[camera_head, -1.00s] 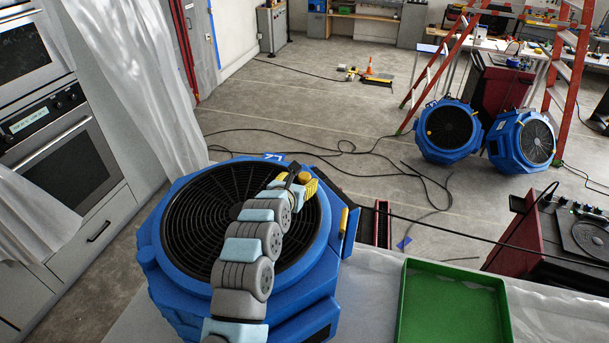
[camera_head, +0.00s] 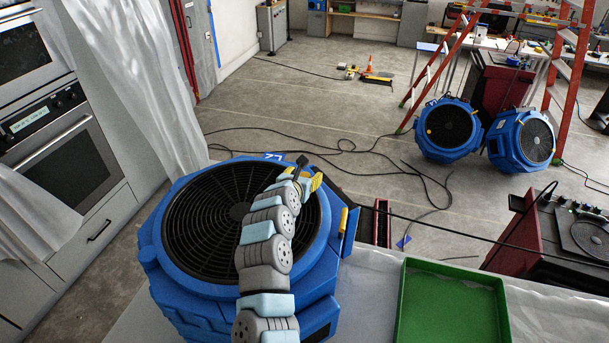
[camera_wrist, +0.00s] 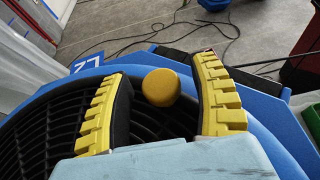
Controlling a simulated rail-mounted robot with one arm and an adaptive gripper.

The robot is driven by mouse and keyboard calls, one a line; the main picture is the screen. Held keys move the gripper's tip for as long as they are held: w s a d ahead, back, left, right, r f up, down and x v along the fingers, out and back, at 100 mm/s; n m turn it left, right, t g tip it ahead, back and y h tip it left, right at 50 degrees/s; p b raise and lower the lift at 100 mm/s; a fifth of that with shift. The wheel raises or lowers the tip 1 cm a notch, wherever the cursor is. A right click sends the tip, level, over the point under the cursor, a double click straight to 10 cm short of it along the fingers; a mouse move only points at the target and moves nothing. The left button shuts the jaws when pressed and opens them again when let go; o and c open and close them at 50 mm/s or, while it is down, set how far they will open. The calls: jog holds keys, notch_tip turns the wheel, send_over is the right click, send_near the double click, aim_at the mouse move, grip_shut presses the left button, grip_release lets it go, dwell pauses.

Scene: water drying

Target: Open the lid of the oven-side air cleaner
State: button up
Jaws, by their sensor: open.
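The blue air cleaner (camera_head: 165,279) with a round black grille (camera_head: 208,210) stands in the foreground near the oven (camera_head: 62,160). Its lid is down flat. In the wrist view a round yellow knob (camera_wrist: 160,87) sits on the blue rim (camera_wrist: 141,71). My gripper (camera_wrist: 165,90) is open, its two yellow-toothed fingers on either side of the knob, with gaps visible to both. In the head view my gripper (camera_head: 308,180) is over the far right rim; the knob is hidden there behind it.
A green tray (camera_head: 452,261) lies on the covered surface at the right. Two more blue air cleaners (camera_head: 437,150) stand beside a red ladder (camera_head: 436,75). Black cables (camera_head: 345,150) run across the floor. A plastic curtain (camera_head: 140,95) hangs beside the oven.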

jog(key=shift+c, duration=0.2)
grip_shut()
jog(key=shift+w+a, duration=0.1)
